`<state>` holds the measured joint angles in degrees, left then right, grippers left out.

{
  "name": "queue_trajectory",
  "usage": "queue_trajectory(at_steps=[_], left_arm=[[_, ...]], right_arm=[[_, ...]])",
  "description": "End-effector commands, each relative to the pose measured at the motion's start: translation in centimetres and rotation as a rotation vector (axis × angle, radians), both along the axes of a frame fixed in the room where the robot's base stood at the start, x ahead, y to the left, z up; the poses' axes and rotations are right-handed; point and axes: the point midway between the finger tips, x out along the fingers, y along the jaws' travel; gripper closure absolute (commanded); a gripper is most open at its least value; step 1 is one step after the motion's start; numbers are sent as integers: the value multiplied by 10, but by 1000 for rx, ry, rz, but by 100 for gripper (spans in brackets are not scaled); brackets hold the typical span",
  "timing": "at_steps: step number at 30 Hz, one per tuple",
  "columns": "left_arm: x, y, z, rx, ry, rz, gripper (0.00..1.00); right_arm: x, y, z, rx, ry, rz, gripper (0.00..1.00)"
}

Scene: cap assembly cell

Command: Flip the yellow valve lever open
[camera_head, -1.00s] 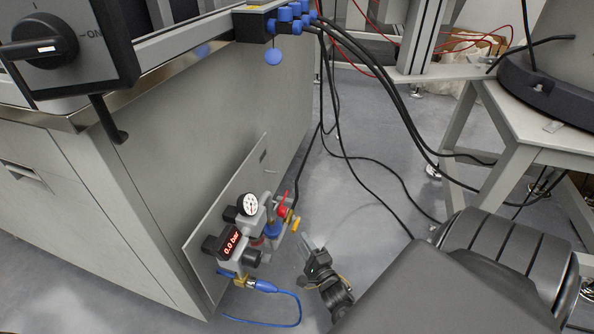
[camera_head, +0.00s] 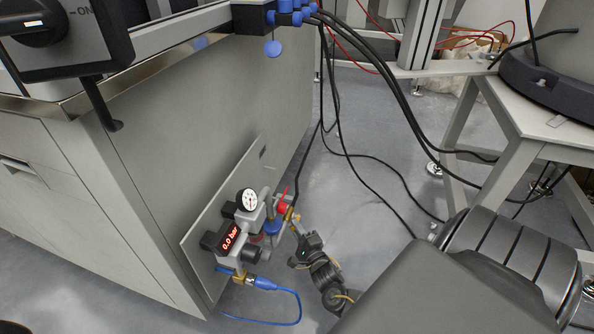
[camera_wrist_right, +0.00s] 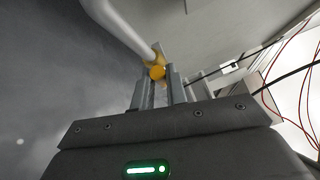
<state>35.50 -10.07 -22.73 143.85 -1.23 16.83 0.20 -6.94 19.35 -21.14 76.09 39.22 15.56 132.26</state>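The yellow valve lever (camera_wrist_right: 157,72) shows in the right wrist view, with its rounded end at the tips of my right gripper's (camera_wrist_right: 160,86) fingers. The two fingers stand apart with a gap between them, and the lever end sits at that gap; I cannot tell whether they touch it. In the head view my right gripper (camera_head: 297,226) reaches the right side of the valve assembly and hides most of the lever. My left gripper is not in view.
Close by are a red handle (camera_head: 283,203), a round gauge (camera_head: 247,199) and a display reading 0.0 bar (camera_head: 231,237). A blue hose (camera_head: 290,291) loops below. Black cables (camera_head: 352,172) hang behind. A grey stand (camera_head: 520,135) is at right.

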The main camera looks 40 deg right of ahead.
Motion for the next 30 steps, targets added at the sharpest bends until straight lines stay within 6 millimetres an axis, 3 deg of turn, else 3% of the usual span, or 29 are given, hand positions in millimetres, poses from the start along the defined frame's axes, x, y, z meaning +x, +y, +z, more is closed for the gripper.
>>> queue_trajectory(at_steps=[4,11,21,22,24,27,30], left_arm=[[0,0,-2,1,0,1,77],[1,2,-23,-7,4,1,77],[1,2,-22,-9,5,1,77],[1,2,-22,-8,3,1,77],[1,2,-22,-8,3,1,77],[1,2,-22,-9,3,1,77],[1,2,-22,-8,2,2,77]], right_arm=[[0,0,-2,-3,-2,-1,100],[-1,0,-11,-96,-60,-2,100],[-1,0,-8,-123,-70,1,100],[-1,0,-8,-123,-70,0,83],[-1,0,-8,-122,-70,0,74],[-1,0,-8,-122,-71,1,64],[-1,0,-8,-122,-72,1,64]])
